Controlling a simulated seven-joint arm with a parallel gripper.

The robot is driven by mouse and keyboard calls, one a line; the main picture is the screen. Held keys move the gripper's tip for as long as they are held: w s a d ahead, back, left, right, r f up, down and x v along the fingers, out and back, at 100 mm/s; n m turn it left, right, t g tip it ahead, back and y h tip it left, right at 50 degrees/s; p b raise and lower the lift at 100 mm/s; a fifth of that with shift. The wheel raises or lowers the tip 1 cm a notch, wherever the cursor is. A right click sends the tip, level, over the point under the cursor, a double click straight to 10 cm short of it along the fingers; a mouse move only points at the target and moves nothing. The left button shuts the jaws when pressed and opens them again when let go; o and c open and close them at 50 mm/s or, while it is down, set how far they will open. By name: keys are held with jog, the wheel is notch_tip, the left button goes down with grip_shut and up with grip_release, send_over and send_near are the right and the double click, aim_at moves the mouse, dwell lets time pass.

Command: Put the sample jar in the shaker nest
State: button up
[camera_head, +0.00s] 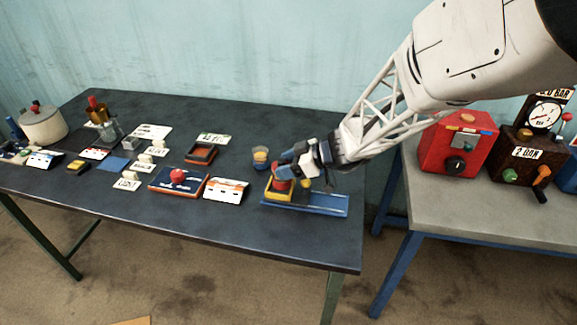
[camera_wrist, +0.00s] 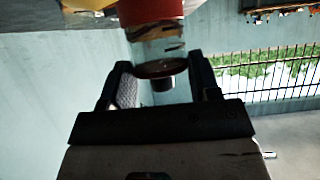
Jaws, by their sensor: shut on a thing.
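My gripper (camera_head: 292,167) is at the right end of the dark table, over a yellow holder (camera_head: 272,191) on a blue base, which looks like the shaker nest. It is shut on what looks like the sample jar, whose red part (camera_head: 283,173) shows just above or inside the holder. In the wrist view, the jar (camera_wrist: 158,45) has a red band, a clear part and a dark round end between my fingers (camera_wrist: 160,82). A yellow edge (camera_wrist: 88,4) shows beside it. Whether the jar touches the nest floor is hidden.
A small cup with yellow contents (camera_head: 260,157) stands just behind. To the left are an orange-rimmed tray (camera_head: 201,153), a panel with a red button (camera_head: 178,177) and white cards (camera_head: 226,190). Red and dark machines (camera_head: 458,145) stand on the grey bench at right.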

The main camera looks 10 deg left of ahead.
jog(key=shift+w+a, duration=0.35)
jog(key=shift+w, duration=0.3)
jog(key=shift+f, duration=0.1)
jog(key=shift+f, duration=1.75)
jog(key=shift+f, duration=0.1)
jog(key=o, duration=1)
jog(key=shift+o, duration=0.2)
jog(key=v, duration=1.2)
